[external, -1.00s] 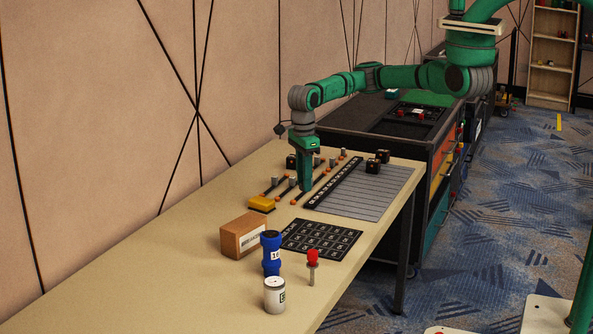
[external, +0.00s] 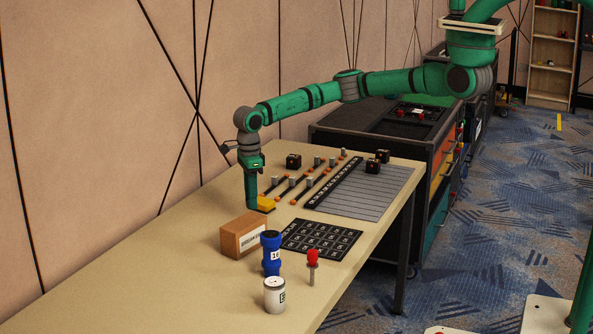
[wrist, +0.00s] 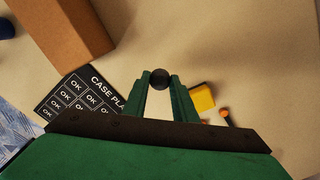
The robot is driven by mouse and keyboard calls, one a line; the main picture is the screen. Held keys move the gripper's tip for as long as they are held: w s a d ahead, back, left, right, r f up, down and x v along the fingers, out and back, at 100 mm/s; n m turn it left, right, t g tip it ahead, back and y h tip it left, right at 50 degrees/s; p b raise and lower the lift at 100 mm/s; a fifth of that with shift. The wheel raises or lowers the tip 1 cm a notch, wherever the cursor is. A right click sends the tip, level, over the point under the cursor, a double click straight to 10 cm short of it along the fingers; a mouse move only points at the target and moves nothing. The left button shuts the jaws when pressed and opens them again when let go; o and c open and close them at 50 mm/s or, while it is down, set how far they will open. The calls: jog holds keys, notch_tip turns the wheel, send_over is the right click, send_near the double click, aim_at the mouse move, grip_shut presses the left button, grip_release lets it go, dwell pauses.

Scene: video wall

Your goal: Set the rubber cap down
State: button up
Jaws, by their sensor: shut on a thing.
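My gripper (external: 251,205) is shut on the rubber cap, a small black round piece that shows between the fingertips in the wrist view (wrist: 160,79). In the external view the cap is too small or hidden to make out. The fingers point down over the left side of the table (external: 150,255), just left of the yellow block (external: 266,203). I cannot tell whether the cap touches the tabletop.
A cardboard box (external: 243,236) stands nearby, with a black card mat (wrist: 72,95) labelled OK beside it. A blue bottle (external: 271,255), white can (external: 275,296) and red-topped piece (external: 313,260) stand in front. Bare tabletop lies to the left.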

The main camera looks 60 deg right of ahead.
jog(key=shift+w+a+f, duration=0.15)
jog(key=shift+w+f, duration=0.3)
jog(key=shift+f, duration=0.15)
jog(key=shift+w+a+f, duration=0.15)
jog(key=shift+w+f, duration=0.25)
jog(key=shift+f, duration=0.15)
jog(key=shift+w+f, duration=0.1)
jog(key=shift+f, duration=1.4)
jog(key=shift+f, duration=0.1)
jog(key=o, duration=1)
notch_tip(320, 180, up, 12)
jog(key=shift+r, duration=0.1)
